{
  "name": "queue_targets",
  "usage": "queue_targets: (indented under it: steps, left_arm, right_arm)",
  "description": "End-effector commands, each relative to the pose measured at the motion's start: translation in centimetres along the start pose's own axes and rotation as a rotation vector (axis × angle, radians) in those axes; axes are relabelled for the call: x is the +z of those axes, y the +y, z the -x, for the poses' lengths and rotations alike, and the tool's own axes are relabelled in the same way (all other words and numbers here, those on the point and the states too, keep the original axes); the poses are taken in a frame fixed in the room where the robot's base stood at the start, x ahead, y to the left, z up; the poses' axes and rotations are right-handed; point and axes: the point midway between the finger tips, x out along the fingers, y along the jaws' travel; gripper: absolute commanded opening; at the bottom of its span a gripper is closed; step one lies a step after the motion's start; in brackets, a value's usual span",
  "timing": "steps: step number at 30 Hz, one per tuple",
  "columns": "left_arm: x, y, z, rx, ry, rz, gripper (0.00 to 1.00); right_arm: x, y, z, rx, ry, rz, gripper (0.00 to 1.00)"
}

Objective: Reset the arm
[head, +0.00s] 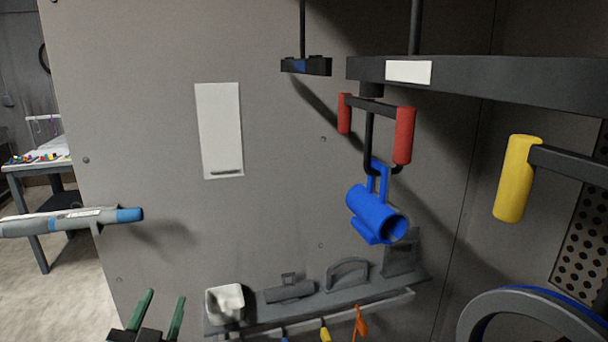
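My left gripper (164,298) shows at the bottom left of the head view, with two green fingers pointing up. The fingers are spread apart with nothing between them, in front of the grey wall panel. The rest of that arm is cut off by the bottom edge. My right gripper is not in view. A blue tubular part (374,208) hangs by its loop from a black hook below a bar with red grips (404,136), well to the right of and above my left gripper.
A grey shelf (375,297) with a white cup (225,302) and grey fittings runs right of my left gripper. A grey-and-blue tube (85,219) juts in at left. A yellow handle (516,180) and round rim (500,305) are at right. A table (25,172) stands far left.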

Motion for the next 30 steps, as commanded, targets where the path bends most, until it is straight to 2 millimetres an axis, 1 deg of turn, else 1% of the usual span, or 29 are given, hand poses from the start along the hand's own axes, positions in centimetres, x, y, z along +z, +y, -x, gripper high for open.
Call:
queue_targets:
  steps: [1, 2, 3, 5, 6, 8, 9, 11, 12, 14, 15, 17, 18, 22, 24, 26, 29, 30]
  left_arm:
    - [3.7, 1.2, 1.0, 0.039, -0.12, 0.021, 0.4]
    - [5.8, 2.0, 1.7, 0.062, -0.19, 0.031, 0.4]
    - [8.5, 2.9, 2.9, 0.094, -0.284, 0.045, 0.4]
    - [12.3, 4.4, 5.0, 0.143, -0.42, 0.062, 0.4]
    - [14.5, 5.3, 6.6, 0.175, -0.505, 0.072, 0.4]
    - [17.4, 6.5, 9.0, 0.222, -0.62, 0.084, 0.4]
    - [18.9, 7.2, 10.6, 0.251, -0.688, 0.09, 0.4]
    - [20.8, 8.1, 12.8, 0.29, -0.778, 0.098, 0.4]
    - [21.9, 8.7, 14.3, 0.315, -0.833, 0.102, 0.4]
    - [23.2, 9.4, 16.4, 0.35, -0.907, 0.108, 0.4]
    - [24.0, 9.8, 17.8, 0.372, -0.955, 0.111, 0.4]
    - [25.1, 10.4, 19.8, 0.405, -1.021, 0.116, 0.4]
    - [25.6, 10.7, 21.2, 0.427, -1.064, 0.119, 0.4]
    - [27.2, 11.7, 25.5, 0.498, -1.197, 0.127, 0.4]
    - [29.6, 12.9, 24.4, 0.494, -1.196, 0.122, 0.4]
    - [31.4, 13.8, 23.9, 0.496, -1.202, 0.12, 0.4]
    - [34.5, 15.3, 23.5, 0.5, -1.214, 0.116, 0.4]
    - [35.9, 15.9, 23.5, 0.502, -1.22, 0.115, 0.4]
  right_arm:
    - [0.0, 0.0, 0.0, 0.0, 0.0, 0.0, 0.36]
    - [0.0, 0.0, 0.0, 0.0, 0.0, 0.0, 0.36]
    - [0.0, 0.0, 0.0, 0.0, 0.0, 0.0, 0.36]
    - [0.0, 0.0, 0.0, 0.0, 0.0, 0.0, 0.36]
    - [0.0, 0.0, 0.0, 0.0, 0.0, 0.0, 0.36]
    - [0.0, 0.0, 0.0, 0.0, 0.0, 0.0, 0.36]
    - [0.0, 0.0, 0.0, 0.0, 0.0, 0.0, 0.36]
    - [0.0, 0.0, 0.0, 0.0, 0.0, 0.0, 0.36]
    - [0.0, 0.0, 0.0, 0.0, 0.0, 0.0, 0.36]
    - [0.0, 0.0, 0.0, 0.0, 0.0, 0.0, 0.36]
    - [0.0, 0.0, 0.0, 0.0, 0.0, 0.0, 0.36]
    - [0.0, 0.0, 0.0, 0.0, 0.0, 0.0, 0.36]
    - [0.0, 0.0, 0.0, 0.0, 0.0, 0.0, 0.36]
    - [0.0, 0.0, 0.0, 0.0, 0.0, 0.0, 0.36]
    - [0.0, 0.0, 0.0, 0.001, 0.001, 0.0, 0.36]
    - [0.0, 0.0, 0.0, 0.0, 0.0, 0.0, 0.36]
    - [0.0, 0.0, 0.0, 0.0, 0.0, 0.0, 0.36]
    - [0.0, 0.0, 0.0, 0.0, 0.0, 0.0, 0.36]
